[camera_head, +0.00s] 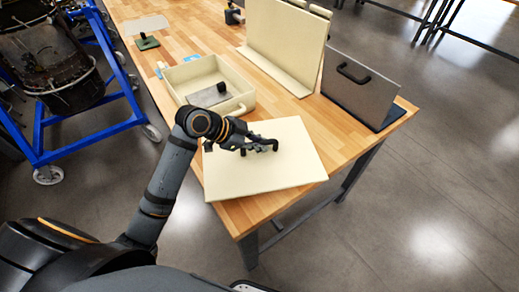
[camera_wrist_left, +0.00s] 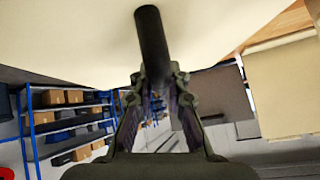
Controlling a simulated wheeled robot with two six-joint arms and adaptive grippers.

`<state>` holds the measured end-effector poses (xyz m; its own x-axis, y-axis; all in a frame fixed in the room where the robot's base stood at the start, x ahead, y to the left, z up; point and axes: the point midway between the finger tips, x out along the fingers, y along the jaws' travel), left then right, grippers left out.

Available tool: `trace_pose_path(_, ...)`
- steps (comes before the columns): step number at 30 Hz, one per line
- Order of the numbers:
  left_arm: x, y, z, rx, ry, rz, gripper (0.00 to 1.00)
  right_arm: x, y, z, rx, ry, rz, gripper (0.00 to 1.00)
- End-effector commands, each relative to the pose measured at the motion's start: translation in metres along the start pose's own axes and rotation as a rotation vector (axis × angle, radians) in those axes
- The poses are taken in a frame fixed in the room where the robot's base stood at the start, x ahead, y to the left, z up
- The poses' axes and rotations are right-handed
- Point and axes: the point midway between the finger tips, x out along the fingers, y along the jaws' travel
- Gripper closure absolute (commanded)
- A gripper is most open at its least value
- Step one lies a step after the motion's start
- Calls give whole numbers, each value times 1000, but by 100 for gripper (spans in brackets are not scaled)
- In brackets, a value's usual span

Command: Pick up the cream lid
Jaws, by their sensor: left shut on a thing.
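The cream lid (camera_head: 285,165) is a flat, pale square panel with a dark bar handle on its top face. It is over the near end of the wooden table, and its left corner reaches the table's edge. I cannot tell whether it rests on the table or is slightly raised. My left gripper (camera_head: 272,146) is shut on the lid's handle, coming from the left. In the left wrist view the dark handle bar (camera_wrist_left: 152,45) runs between the fingers (camera_wrist_left: 158,92), with the lid's cream face (camera_wrist_left: 70,35) beside it. My right gripper is not in view.
Behind the lid stands an open cream box (camera_head: 243,101) with a grey plate (camera_head: 208,96) inside. A large upright cream panel (camera_head: 283,45) and a grey panel with a handle (camera_head: 357,92) stand farther right. A blue wheeled stand (camera_head: 88,132) is left of the table (camera_head: 258,213).

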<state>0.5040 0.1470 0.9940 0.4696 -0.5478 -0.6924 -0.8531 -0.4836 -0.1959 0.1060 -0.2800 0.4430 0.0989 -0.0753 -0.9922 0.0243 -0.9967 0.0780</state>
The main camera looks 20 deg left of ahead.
Motion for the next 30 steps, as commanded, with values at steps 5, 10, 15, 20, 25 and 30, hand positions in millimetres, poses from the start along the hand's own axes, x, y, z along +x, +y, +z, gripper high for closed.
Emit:
trace_pose_path(5, -51, 27, -25, 13, -7, -4, 100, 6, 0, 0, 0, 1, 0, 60)
trace_pose_path(10, -74, 52, -29, 6, -11, -1, 100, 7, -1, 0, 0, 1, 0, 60)
trace_pose_path(15, -85, 66, -32, 5, -9, 3, 100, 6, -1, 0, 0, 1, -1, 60)
trace_pose_path(20, -97, 70, -43, -8, 3, 11, 100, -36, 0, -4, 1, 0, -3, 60)
trace_pose_path(25, -104, 77, -45, -8, 2, 9, 100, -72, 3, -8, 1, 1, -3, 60)
trace_pose_path(30, -113, 89, -43, -4, -4, 6, 100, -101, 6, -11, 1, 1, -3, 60)
